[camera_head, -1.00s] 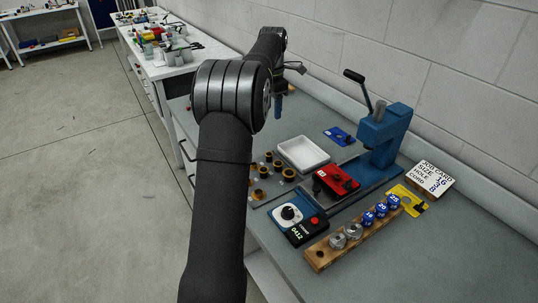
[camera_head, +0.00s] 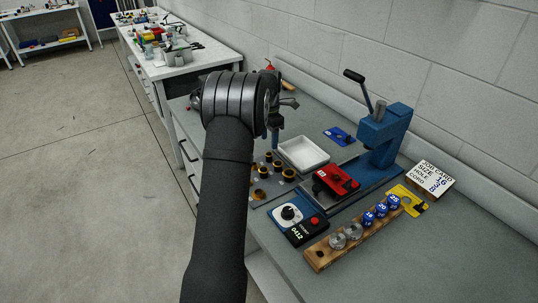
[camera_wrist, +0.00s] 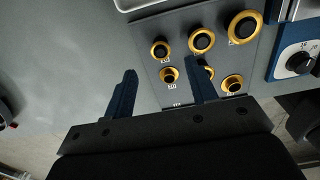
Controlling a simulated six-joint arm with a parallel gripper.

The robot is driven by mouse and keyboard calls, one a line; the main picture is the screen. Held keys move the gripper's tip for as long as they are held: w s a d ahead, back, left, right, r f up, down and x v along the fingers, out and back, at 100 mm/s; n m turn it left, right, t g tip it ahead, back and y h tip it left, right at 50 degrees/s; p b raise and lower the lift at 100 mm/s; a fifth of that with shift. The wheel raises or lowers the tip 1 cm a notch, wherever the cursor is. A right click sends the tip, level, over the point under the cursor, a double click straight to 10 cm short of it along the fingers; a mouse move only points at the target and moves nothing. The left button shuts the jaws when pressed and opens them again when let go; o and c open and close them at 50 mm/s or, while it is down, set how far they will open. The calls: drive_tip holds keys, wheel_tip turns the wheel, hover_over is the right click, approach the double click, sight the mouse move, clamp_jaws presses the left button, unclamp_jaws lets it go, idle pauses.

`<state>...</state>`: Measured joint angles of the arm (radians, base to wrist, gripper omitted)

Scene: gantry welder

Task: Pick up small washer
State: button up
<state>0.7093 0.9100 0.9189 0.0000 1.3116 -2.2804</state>
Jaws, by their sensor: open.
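Several gold rings with dark centres sit in two rows on a grey plate (camera_wrist: 184,20); the plate also shows in the head view. The smallest-looking ring (camera_wrist: 169,75) is in the row nearer my gripper in the wrist view, at the left end. Larger rings (camera_wrist: 201,41) sit in the other row. I cannot tell for sure which is the small washer. My gripper (camera_wrist: 162,69) is open and empty, its two blue fingers pointing at the plate. The smallest ring appears between the fingertips, nearer the right one. The gap in height is unclear.
A white tray (camera_head: 282,148) lies behind the plate. A control box (camera_head: 281,222), red fixture (camera_head: 322,176) and blue press (camera_head: 384,140) stand to the right. A wooden rack (camera_head: 320,253) holds dies. The bench surface at front right is clear.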

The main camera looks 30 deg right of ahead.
sight(269, 153)
drive_tip(key=shift+f, duration=2.4)
drive_tip(key=shift+f, duration=0.2)
drive_tip(key=c, duration=1.1)
